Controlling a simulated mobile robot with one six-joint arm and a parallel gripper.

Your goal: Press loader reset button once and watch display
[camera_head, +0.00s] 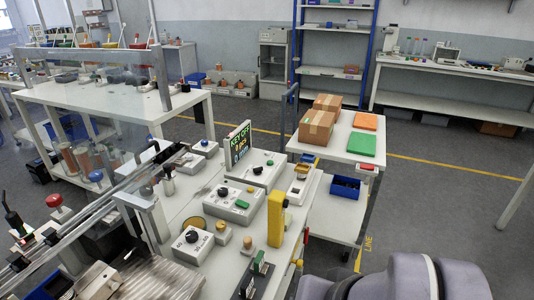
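A small upright display (238,144) with a dark face stands at the back of the workbench; its top line seems to read "KEY OFF" and the lower lines are too small to read. In front of it are grey control boxes: one (232,207) with a black knob and a green part, one (196,252) with a black dial. Small round buttons or knobs sit near them, one of them a tan knob (247,242). A red mushroom button (54,201) is at the left. I cannot tell which is the loader reset button. My gripper is not in view.
A yellow post (275,217) rises from the bench's right side. A clear panel and metal rails cross the left. A white cart (318,148) with cardboard boxes (316,126), orange and green pads and a blue bin (345,187) stands behind right. The floor (440,205) at right is open.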

